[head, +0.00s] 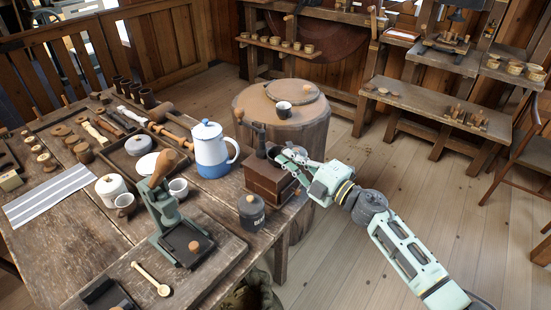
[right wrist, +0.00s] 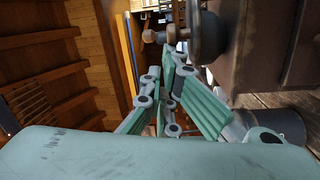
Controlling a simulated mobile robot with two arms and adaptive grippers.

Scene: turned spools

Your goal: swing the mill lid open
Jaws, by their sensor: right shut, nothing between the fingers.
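The mill (head: 268,183) is a brown wooden box with a dark crank standing up at its left, near the table's right edge. My right gripper (head: 284,158) is at the top of the mill, coming in from the right. It is shut and empty, and it covers part of the mill's top, so I cannot make out the lid clearly or how far it stands open. In the right wrist view the shut fingers (right wrist: 172,105) are beside the mill's brown body (right wrist: 275,50), close to a dark rounded part. I cannot tell if they touch it. My left gripper is not in view.
A dark canister (head: 251,211) stands in front of the mill, and a white and blue pot (head: 210,150) to its left. A green press (head: 173,225) stands further left. Behind is a round wooden stand (head: 307,122) with a cup. The floor at right is clear.

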